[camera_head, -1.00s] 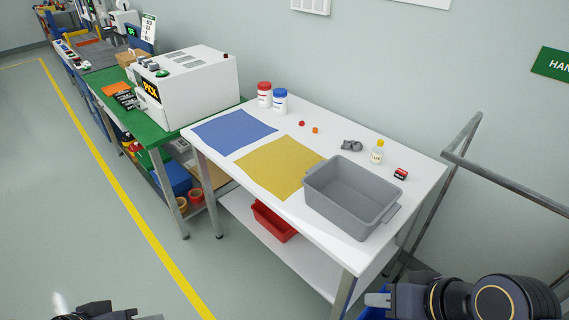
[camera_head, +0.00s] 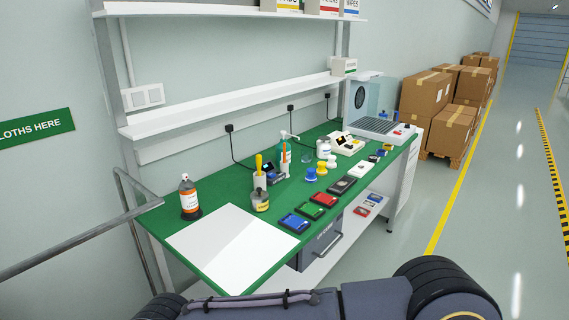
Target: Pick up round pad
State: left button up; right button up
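No thing stands out clearly as the round pad in the camera_head view. On the green bench top (camera_head: 237,187) there are small round blue pieces, one nearer (camera_head: 311,174) and one just behind it (camera_head: 322,169), with a yellow-and-white one (camera_head: 331,162) beyond; they are too small to tell what they are. Only dark links of my arm show along the bottom; neither gripper is in view.
A white sheet (camera_head: 230,245) covers the bench's near left. An orange bottle (camera_head: 189,195) stands behind it. Shelves (camera_head: 235,104) overhang the back. A metal rail (camera_head: 70,240) runs at left. Cardboard boxes (camera_head: 424,105) stand beyond the bench; the aisle floor at right is clear.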

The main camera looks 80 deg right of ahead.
aim_at(331, 164)
jog(key=z, duration=3.2)
jog(key=i+l+u, duration=0.1)
jog(key=i+l, duration=0.25)
jog(key=i+l+u, duration=0.15)
jog(key=i+l, duration=0.2)
jog(key=i, duration=0.2)
jog(key=i+l+u, duration=0.1)
jog(key=i+l, duration=0.3)
jog(key=i+l+u, duration=0.15)
jog(key=i+l, duration=0.25)
jog(key=i+l+u, duration=0.1)
jog(key=i+l, duration=0.3)
jog(key=l, duration=0.2)
jog(key=i+l+u, duration=0.15)
jog(key=i+l, duration=0.2)
jog(key=l, duration=0.2)
jog(key=i+l+u, duration=0.1)
jog(key=i+l, duration=0.25)
jog(key=l, duration=0.2)
jog(key=i+l+u, duration=0.15)
jog(key=i+l, duration=0.15)
jog(key=l, duration=0.3)
